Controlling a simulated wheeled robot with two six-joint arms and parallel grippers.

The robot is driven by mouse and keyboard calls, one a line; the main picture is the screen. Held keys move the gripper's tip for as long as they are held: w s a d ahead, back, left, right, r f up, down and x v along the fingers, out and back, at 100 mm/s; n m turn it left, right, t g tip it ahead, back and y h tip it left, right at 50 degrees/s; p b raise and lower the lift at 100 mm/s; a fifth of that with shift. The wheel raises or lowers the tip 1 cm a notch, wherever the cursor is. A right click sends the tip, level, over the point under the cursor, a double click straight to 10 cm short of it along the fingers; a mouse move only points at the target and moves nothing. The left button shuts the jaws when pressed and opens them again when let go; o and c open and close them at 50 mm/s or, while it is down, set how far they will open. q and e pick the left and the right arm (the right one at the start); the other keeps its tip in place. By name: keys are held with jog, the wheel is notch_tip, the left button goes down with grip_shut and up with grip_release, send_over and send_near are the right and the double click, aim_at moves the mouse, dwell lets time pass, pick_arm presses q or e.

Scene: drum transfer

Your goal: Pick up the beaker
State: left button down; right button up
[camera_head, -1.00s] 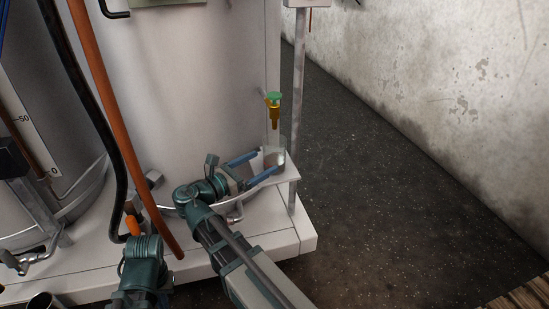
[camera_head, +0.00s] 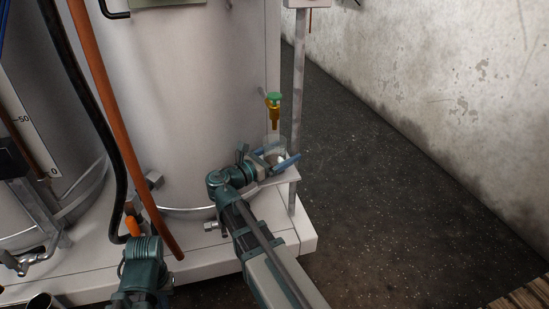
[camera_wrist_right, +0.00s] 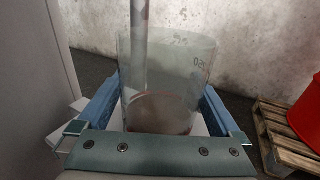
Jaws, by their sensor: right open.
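The clear glass beaker (camera_head: 275,140) stands upright on the small pale shelf (camera_head: 291,174) at the corner of the machine, below the brass valve with a green handle (camera_head: 274,108). My right gripper (camera_head: 279,160) reaches it from the lower left, with its blue fingers spread around it. In the right wrist view the beaker (camera_wrist_right: 180,75) stands between the two open fingers, with marks on its wall and a pinkish round bottom. Whether a finger touches it I cannot tell.
A metal post (camera_head: 298,100) rises close to the right of the beaker. The large pale drum (camera_head: 200,100) stands to the left. The dark floor (camera_head: 400,220) to the right is clear. A wooden pallet (camera_wrist_right: 283,135) and a red container (camera_wrist_right: 307,115) show in the wrist view.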

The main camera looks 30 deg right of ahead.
jog(key=c, duration=1.2)
pick_arm(q)
jog(key=shift+r, duration=0.25)
pick_arm(e)
jog(key=shift+o, duration=0.2)
jog(key=shift+r, duration=0.2)
